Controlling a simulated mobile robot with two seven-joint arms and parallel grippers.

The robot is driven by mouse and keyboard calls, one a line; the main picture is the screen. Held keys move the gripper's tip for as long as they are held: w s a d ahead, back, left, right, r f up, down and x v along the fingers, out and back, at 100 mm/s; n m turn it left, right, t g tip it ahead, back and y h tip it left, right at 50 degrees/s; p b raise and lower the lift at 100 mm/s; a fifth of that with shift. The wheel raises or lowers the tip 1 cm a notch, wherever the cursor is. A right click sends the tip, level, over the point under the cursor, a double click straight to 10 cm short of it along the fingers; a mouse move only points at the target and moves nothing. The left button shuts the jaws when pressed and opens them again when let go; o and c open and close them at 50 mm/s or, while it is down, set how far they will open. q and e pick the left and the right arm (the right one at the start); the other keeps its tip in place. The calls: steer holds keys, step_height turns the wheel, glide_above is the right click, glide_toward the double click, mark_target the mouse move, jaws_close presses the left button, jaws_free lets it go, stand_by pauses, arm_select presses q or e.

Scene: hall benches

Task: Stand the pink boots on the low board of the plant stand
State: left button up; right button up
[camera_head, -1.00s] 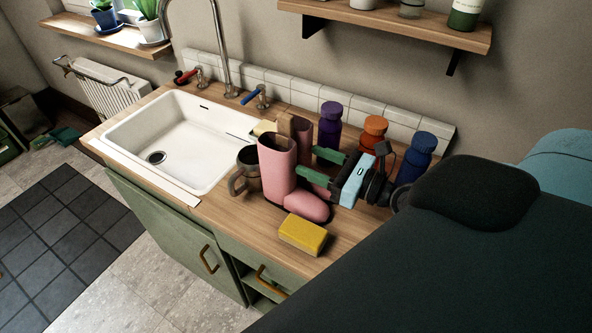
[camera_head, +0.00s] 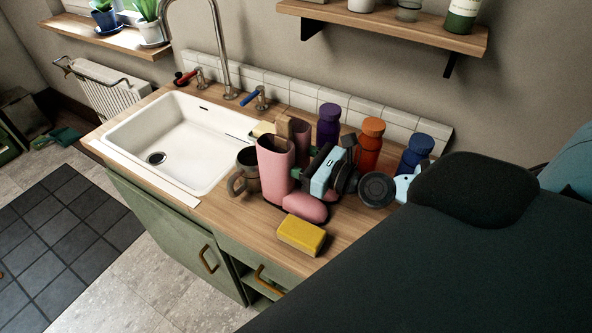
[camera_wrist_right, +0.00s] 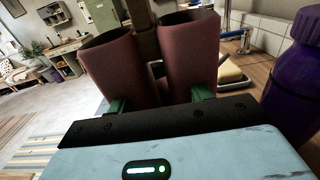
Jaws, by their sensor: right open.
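The pink boots stand upright side by side on the wooden counter. The near boot (camera_head: 275,160) shows its shaft and toe; the far boot (camera_head: 301,130) is partly hidden behind it and my gripper. In the right wrist view both shafts, the left (camera_wrist_right: 112,65) and the right (camera_wrist_right: 188,50), rise just ahead of the fingers. My right gripper (camera_head: 306,163) is open beside the shafts; its green fingertips also show in the wrist view (camera_wrist_right: 160,98). Whether they touch the boots I cannot tell. My left gripper and the plant stand are not in view.
A yellow sponge (camera_head: 301,235) lies before the near toe. A grey mug (camera_head: 247,172) stands left of the boots, near the sink (camera_head: 165,140). Purple (camera_head: 328,126), orange (camera_head: 370,145) and blue (camera_head: 415,154) bottles stand behind my gripper. A shelf (camera_head: 400,30) hangs above.

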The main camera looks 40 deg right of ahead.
steer(key=shift+w+a, duration=0.2)
steer(key=shift+w, duration=0.2)
jaws_close()
steer(key=shift+r, duration=0.1)
